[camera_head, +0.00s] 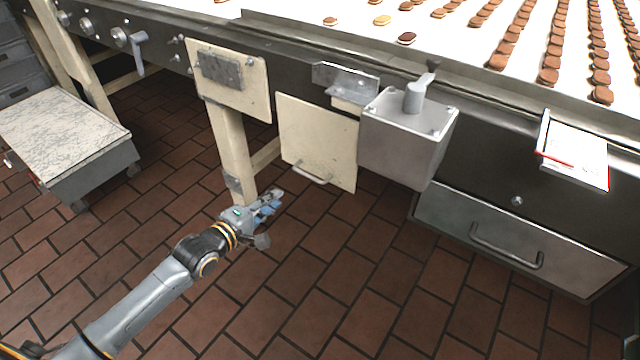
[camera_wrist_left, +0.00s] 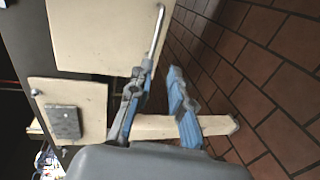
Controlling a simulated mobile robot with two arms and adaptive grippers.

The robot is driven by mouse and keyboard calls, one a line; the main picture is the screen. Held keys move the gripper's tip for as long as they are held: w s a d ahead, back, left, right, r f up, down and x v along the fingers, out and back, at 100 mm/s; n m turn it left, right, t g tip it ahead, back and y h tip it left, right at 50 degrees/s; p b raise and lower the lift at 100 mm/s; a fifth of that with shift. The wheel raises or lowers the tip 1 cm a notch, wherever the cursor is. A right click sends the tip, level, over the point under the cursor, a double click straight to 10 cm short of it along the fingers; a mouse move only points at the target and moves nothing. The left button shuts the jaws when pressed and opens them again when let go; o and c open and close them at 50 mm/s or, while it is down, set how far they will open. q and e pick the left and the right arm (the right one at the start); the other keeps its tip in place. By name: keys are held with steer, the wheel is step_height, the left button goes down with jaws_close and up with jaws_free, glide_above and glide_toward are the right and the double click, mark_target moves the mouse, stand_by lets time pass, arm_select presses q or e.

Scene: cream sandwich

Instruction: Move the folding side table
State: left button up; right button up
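The folding side table looks to be the cream square panel (camera_head: 317,140) hanging folded down at the side of the conveyor, with a metal bar handle (camera_head: 312,175) along its lower edge. In the left wrist view the panel (camera_wrist_left: 100,35) is at the top and its handle (camera_wrist_left: 157,35) runs down toward my fingers. My left gripper (camera_head: 272,200) is open and empty, low and to the left of the handle. In the wrist view the left gripper (camera_wrist_left: 161,72) has its fingers apart, with the handle's near end close to one fingertip; contact cannot be told. My right gripper is out of view.
A grey box with a lever (camera_head: 405,135) is right of the panel. A cream leg (camera_head: 228,145) stands left of it. A wheeled cart (camera_head: 65,135) is at the left, a drawer (camera_head: 515,245) at the right. The brick-tiled floor (camera_head: 340,270) in front is clear.

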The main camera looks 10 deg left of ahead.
arm_select(q)
steer(key=b, duration=0.2)
glide_toward(308, 174)
steer(key=w+f, duration=0.1)
steer(key=b+x, duration=0.2)
steer(key=x, duration=0.6)
steer(key=shift+w+d, duration=0.2)
steer(key=shift+w, duration=0.05)
steer(key=shift+w+d, duration=0.1)
steer(key=shift+w, duration=0.05)
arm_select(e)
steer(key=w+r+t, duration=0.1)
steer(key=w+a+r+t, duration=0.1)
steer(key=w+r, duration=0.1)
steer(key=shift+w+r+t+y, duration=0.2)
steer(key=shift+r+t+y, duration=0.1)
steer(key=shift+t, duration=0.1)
arm_select(q)
steer(key=shift+c, duration=0.2)
jaws_close()
